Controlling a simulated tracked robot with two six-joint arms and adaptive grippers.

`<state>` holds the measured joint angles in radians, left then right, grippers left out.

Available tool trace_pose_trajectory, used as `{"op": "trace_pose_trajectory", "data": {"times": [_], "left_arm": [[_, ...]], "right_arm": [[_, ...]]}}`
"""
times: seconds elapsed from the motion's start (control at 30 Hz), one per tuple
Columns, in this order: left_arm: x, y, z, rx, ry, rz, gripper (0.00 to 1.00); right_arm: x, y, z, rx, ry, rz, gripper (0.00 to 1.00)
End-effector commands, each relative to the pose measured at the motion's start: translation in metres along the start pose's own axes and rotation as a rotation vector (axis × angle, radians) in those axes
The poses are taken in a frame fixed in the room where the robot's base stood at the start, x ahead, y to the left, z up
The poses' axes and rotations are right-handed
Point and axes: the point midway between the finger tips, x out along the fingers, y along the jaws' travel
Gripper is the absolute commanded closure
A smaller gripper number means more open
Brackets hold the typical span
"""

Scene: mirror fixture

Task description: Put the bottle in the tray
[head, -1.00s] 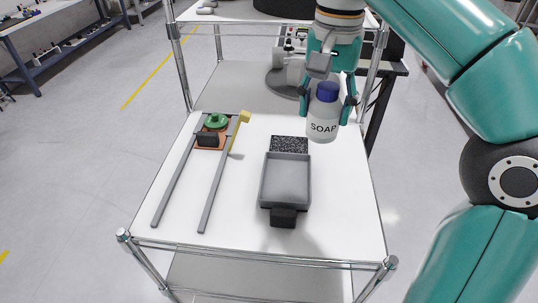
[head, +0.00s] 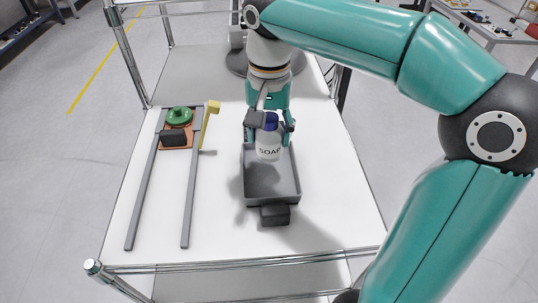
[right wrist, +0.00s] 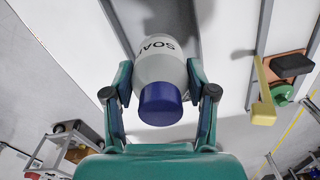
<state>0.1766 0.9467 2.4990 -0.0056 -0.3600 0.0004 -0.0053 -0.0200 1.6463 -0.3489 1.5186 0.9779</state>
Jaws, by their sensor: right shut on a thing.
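A white bottle (head: 268,148) marked SOAP with a dark blue cap is upright over the back part of the grey tray (head: 272,198). I cannot tell if its base touches the tray floor, as the lower part blends with the tray. My right gripper (head: 269,125) is shut on the bottle from above, fingers on either side. In the right wrist view the bottle (right wrist: 160,62) sits between both fingers, its blue cap towards the camera. The tray has low walls and a dark front handle (head: 275,215). My left gripper is not in view.
Left of the tray, two grey rails (head: 190,205) run along the white tabletop (head: 220,225). At their back end are an orange block with a green knob (head: 179,116), a dark block (head: 173,138) and a yellow handle (head: 210,120). Tabletop front and right are clear.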

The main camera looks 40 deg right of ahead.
Motion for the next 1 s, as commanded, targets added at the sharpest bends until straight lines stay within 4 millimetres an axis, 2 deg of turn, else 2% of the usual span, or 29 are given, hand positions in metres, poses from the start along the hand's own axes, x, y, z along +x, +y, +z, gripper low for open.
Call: {"op": "trace_pose_trajectory", "data": {"times": [0.03, 0.27, 0.5, 0.87, 0.9, 1.0], "left_arm": [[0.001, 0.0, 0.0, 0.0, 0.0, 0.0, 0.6], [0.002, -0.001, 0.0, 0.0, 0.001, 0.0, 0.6], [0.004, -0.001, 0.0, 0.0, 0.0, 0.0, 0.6], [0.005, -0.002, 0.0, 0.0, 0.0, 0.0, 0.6], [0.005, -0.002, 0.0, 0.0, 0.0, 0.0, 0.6], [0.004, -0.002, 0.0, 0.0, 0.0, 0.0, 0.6]], "right_arm": [[0.009, 0.001, 0.0, 0.002, -0.001, 0.002, 0.82], [0.026, 0.001, 0.0, 0.002, 0.0, 0.001, 0.82], [0.056, 0.001, 0.0, 0.001, -0.001, 0.001, 0.82], [0.061, 0.002, -0.001, 0.003, 0.0, 0.0, 0.82], [0.061, 0.002, -0.001, 0.003, 0.0, 0.0, 0.4], [0.06, 0.002, -0.001, 0.003, 0.0, 0.0, 0.23]]}}
